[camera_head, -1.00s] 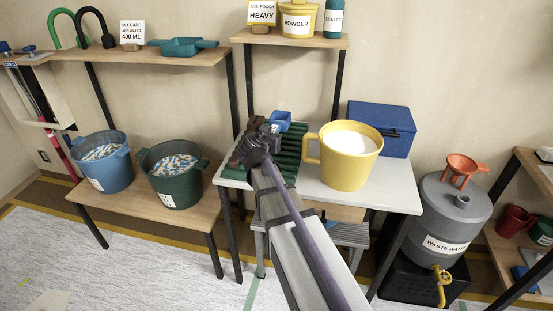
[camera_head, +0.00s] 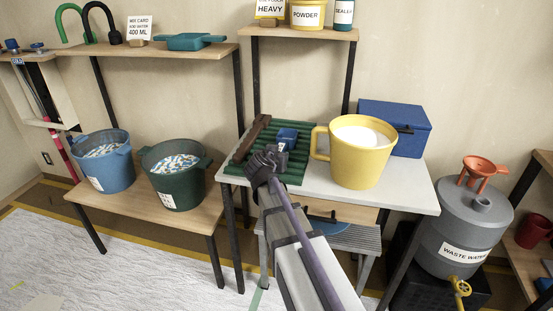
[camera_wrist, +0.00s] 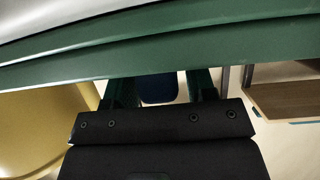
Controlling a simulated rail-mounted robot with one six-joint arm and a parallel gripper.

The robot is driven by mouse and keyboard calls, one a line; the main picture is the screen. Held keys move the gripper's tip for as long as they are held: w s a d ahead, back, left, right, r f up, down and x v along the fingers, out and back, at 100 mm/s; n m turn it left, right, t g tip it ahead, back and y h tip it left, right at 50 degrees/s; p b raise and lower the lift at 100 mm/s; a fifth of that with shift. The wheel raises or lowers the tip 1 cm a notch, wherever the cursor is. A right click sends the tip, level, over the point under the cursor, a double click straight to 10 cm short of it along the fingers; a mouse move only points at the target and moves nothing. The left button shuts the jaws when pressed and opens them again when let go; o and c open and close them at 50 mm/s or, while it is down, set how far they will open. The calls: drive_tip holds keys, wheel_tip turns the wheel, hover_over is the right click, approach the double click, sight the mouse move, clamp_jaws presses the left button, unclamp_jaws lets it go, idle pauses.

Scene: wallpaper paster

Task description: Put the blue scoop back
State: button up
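The blue scoop (camera_head: 287,138) is over or on the green ribbed mat (camera_head: 238,165) at the left of the white table. My gripper (camera_head: 272,156) is just in front of the scoop, low over the mat's near part. Whether they touch is hidden. In the wrist view, a dark blue piece (camera_wrist: 158,89), apparently part of the scoop, shows between two dark finger shapes past the black gripper body. The green ribs of the mat (camera_wrist: 160,50) cross above it. The grip itself does not show clearly.
A yellow bucket (camera_head: 355,165) of white powder stands right of the mat, with a blue box (camera_head: 397,127) behind it. A brown wooden-handled thing (camera_head: 250,138) lies on the mat's left part. The white table's front right (camera_head: 415,192) is clear.

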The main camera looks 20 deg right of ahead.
drive_tip(key=shift+o, duration=0.5)
drive_tip(key=shift+f, duration=0.15)
drive_tip(key=p+v, duration=0.4)
drive_tip(key=v, duration=0.7)
drive_tip(key=s+a+f+n+g+y, duration=0.4)
drive_tip(key=s+a+f+g+y, duration=0.15)
drive_tip(key=s, duration=0.25)
drive_tip(key=s+a+f+n+g+y, duration=0.4)
drive_tip(key=s+a+f+g, duration=0.15)
drive_tip(key=s, duration=0.25)
wheel_tip(320, 180, up, 18)
drive_tip(key=t+p, duration=0.1)
drive_tip(key=p, duration=1.7)
drive_tip(key=shift+d+r, duration=0.15)
drive_tip(key=shift+d, duration=0.15)
